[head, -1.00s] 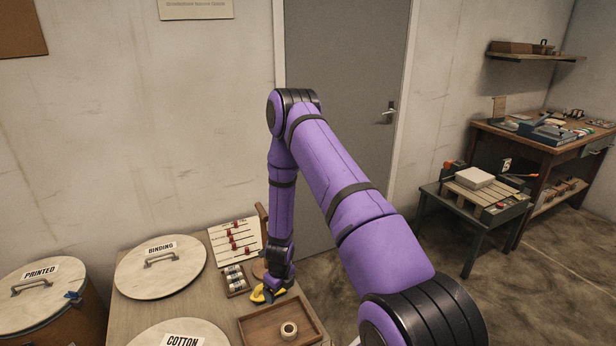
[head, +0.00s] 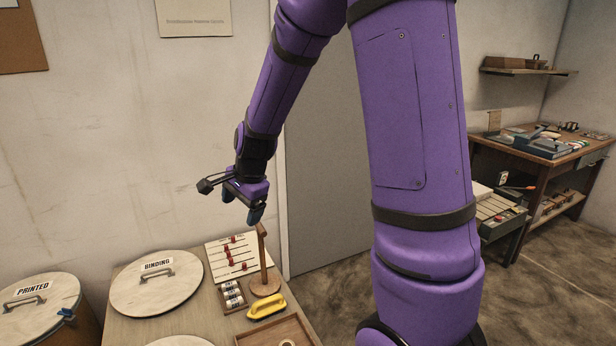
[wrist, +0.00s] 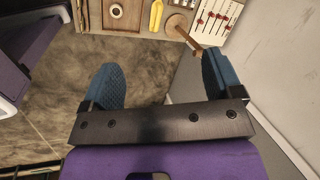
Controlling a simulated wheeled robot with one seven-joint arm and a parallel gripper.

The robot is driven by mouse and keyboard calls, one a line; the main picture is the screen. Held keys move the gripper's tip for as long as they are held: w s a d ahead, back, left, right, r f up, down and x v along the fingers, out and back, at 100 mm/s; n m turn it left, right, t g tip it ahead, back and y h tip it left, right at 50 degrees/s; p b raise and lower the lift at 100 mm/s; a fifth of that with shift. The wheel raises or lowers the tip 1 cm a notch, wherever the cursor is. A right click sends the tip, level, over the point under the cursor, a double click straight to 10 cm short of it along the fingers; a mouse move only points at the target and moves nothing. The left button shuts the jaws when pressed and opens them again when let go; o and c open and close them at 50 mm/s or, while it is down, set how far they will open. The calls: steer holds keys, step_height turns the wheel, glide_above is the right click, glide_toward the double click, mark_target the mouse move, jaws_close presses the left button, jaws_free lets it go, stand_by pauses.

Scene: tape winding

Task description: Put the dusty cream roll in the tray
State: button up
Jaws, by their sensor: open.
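A pale cream roll (head: 288,343) lies in the wooden tray (head: 246,339), mostly cut off by the bottom edge of the head view. In the wrist view the roll (wrist: 117,11) lies flat inside the tray (wrist: 123,30), with its round hole showing. My gripper (head: 242,204) is open and empty, raised above the back of the table near the wooden post. Its two blue fingers (wrist: 160,65) are wide apart in the wrist view with nothing between them, and the tray is well away from them.
A wooden stand (head: 264,262) with an upright post rises below my gripper. A yellow tool (head: 266,306) lies beside the tray. A board with red sliders (head: 232,254), a rack of small rolls (head: 233,297) and the BINDING lid (head: 157,284) are to the left.

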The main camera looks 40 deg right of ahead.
steer(key=s+a+r+n, duration=0.3)
steer(key=s+r+n, duration=0.6)
steer(key=s+r, duration=0.4)
steer(key=s+r+n, duration=0.2)
steer(key=s+n, duration=0.1)
steer(key=s, duration=0.3)
steer(key=s+r+n+t+h, duration=0.1)
steer(key=s+r+n, duration=0.1)
steer(key=s+n, duration=0.2)
steer(key=s, duration=0.3)
steer(key=shift+s+r+t, duration=0.25)
steer(key=shift+s+t, duration=0.05)
